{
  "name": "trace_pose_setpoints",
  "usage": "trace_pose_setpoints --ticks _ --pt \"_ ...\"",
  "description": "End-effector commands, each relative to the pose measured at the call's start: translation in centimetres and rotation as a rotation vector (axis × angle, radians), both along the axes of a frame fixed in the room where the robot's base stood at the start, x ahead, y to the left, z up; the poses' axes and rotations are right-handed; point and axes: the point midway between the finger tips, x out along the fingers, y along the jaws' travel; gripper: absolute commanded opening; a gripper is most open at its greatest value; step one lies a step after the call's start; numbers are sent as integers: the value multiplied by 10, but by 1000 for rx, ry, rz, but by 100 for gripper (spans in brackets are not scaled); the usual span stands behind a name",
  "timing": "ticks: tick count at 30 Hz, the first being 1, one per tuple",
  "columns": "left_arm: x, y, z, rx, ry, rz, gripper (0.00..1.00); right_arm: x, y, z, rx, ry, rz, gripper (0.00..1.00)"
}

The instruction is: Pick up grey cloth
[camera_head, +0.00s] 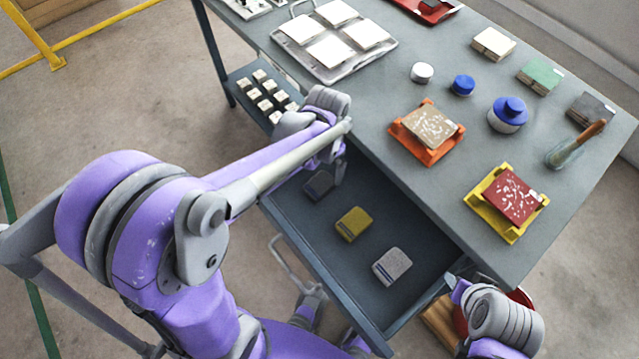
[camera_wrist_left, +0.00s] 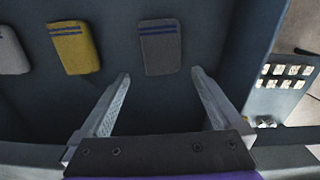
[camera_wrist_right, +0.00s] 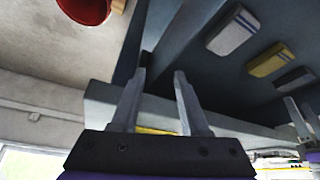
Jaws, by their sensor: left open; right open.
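A dark grey folded cloth (camera_head: 319,184) with blue stripes lies in the open drawer (camera_head: 400,215), partly behind my left arm in the head view. In the left wrist view the grey cloth (camera_wrist_left: 160,48) lies just beyond the gap between the open fingers of my left gripper (camera_wrist_left: 160,76); nothing is between them. A yellow cloth (camera_head: 353,224) and a pale grey cloth (camera_head: 392,266) lie in a row beside it. The dark grey cloth (camera_wrist_right: 294,80) also shows in the right wrist view.
A red bucket (camera_wrist_right: 84,10) stands on the right.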

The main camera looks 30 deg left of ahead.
Motion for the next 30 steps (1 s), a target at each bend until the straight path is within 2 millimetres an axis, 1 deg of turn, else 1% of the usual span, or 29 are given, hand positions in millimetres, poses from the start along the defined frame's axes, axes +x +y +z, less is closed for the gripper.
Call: trace_pose_setpoints --ticks 1,5,12,15,23,24,26,30 --pt "0 0 -5 0 0 0 100 0 0 -1 0 0 0 45" --pt "0 1 -14 0 0 0 100 0 0 -2 0 1 0 45" --pt "-1 4 -49 0 0 1 100 -1 0 -8 0 2 0 45" --pt "-1 4 -58 0 -1 1 100 -1 0 -9 0 3 0 45" --pt "-2 4 -61 0 -1 0 100 -1 0 -9 0 3 0 45" --pt "-2 4 -61 0 -1 0 96 -1 0 -9 0 3 0 45" --pt "-2 4 -61 0 -1 0 86 -1 0 -9 0 3 0 45" --pt "-2 4 -60 0 0 0 60 -1 0 -9 0 3 0 45"
